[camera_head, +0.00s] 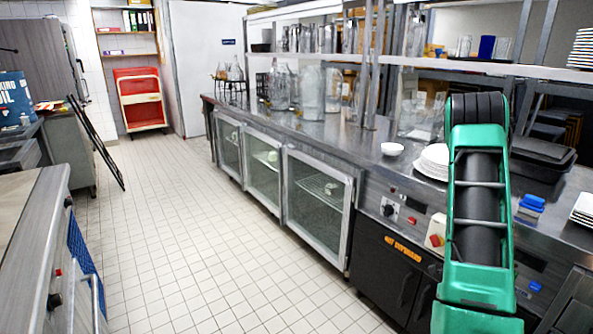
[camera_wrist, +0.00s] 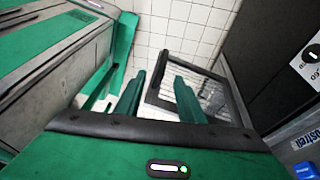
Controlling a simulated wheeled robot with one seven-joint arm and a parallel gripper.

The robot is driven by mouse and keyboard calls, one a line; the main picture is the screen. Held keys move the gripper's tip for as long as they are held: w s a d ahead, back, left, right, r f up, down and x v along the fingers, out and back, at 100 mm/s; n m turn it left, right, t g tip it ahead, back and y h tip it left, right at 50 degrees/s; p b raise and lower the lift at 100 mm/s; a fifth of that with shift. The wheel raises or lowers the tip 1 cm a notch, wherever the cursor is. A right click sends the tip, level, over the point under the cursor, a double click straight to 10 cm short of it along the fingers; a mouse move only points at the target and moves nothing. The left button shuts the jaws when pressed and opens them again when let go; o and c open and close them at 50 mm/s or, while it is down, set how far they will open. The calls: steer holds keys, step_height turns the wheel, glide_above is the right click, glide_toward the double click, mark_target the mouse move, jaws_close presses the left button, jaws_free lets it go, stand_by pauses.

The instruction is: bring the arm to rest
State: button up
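My green arm (camera_head: 480,210) stands raised at the right of the head view, in front of the steel counter. My gripper is not seen in the head view. In the wrist view my gripper (camera_wrist: 160,78) shows two green fingers with a clear gap between them. It is open and nothing is between the fingers. Pale tiled floor shows beyond them.
The steel counter (camera_head: 352,144) runs along the right, with glassware, a white bowl (camera_head: 392,149) and stacked plates (camera_head: 433,160). Glass-door fridges (camera_head: 318,200) are below it. The tiled floor (camera_head: 190,240) is clear. A grey worktop (camera_head: 30,215) edges the left.

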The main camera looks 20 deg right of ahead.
steer(key=w+a+r+n+t, duration=0.1)
steer(key=w+a+r+n, duration=0.1)
steer(key=a+r+n, duration=0.65)
steer(key=w+a+r+n+t, duration=0.1)
steer(key=a+r+n, duration=0.25)
steer(key=r, duration=0.95)
steer(key=s+a+r+n+t, duration=0.1)
steer(key=s+a+r+n, duration=0.3)
steer(key=a+r+n, duration=0.1)
steer(key=s+a+r+n+t, duration=0.1)
steer(key=s+a+r+n, duration=0.3)
steer(key=a+n, duration=0.4)
steer(key=shift+a+r+n, duration=0.2)
steer(key=shift+r+n, duration=0.4)
steer(key=shift+n, duration=0.2)
steer(key=shift+c, duration=0.6)
